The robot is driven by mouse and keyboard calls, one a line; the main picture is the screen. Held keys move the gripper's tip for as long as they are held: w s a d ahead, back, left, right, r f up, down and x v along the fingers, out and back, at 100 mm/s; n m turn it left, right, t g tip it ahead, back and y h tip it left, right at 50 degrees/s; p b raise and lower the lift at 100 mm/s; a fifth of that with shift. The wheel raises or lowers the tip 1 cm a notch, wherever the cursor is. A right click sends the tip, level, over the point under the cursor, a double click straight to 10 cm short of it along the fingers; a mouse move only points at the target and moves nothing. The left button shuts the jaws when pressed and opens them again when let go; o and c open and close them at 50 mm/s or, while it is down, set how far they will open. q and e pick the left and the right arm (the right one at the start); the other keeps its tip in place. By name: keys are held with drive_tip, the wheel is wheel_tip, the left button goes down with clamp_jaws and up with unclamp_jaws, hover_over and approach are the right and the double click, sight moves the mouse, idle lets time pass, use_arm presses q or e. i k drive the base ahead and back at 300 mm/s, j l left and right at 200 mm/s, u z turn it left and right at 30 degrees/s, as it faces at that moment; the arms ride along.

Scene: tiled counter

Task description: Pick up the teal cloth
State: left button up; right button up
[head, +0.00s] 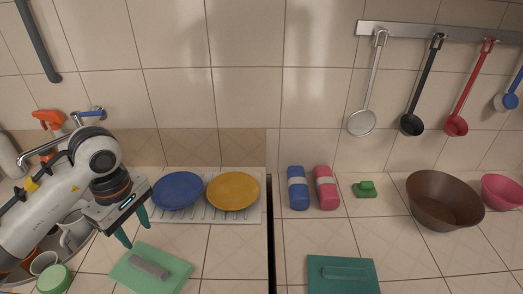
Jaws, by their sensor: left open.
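A flat teal rectangle with a raised teal bar across its middle, which appears to be the teal cloth (343,284), lies at the bottom edge of the head view, right of centre. Its front edge is cut off by the picture. My left gripper (133,227) points down at the left, its two green fingers apart and nothing visible between them. It is far to the left of the teal cloth, near a light green flat piece with a grey bar (172,282). My right gripper is not in view.
A blue plate (178,190) and a yellow plate (233,191) rest on a white rack (225,218). A dark gap (271,235) divides the counter. Blue (298,200) and pink (327,200) cylinders, a green block (365,190) and a brown bowl (440,210) stand behind the cloth.

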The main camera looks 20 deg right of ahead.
sight(326, 275)
drive_tip(key=z, duration=1.45)
